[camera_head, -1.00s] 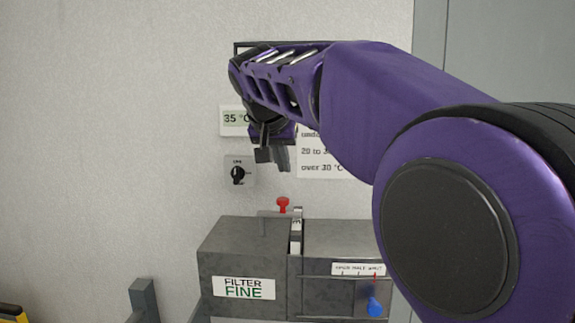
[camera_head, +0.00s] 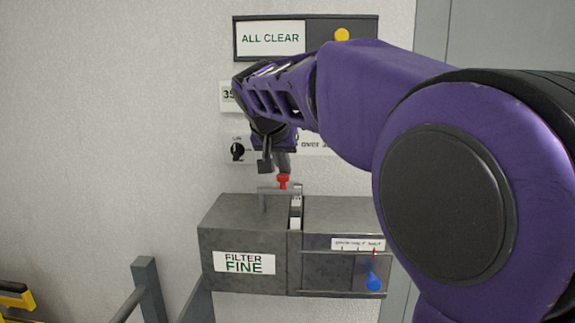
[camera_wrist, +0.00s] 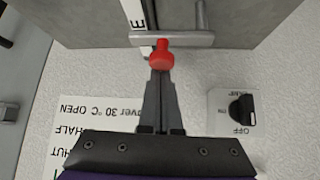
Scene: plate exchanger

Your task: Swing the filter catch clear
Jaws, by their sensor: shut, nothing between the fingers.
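The filter catch (camera_head: 270,190) is a thin grey bar lying across the top of the grey filter box (camera_head: 222,240), which is labelled FILTER FINE. A red knob (camera_head: 283,181) stands at the catch's end, over a white strip. In the wrist view, the red knob (camera_wrist: 161,56) sits right at the tips of my gripper (camera_wrist: 160,82), in front of the grey catch bar (camera_wrist: 190,40). My gripper (camera_head: 274,165) is shut and empty, pointing down just above the knob. I cannot tell whether the fingertips touch the knob.
An ALL CLEAR sign (camera_head: 270,38) hangs above. A black dial (camera_head: 237,151) is on the wall left of my gripper. A blue-ended lever (camera_head: 374,281) is on the box's right front. A grey rail (camera_head: 146,285) stands at lower left; the wall left is bare.

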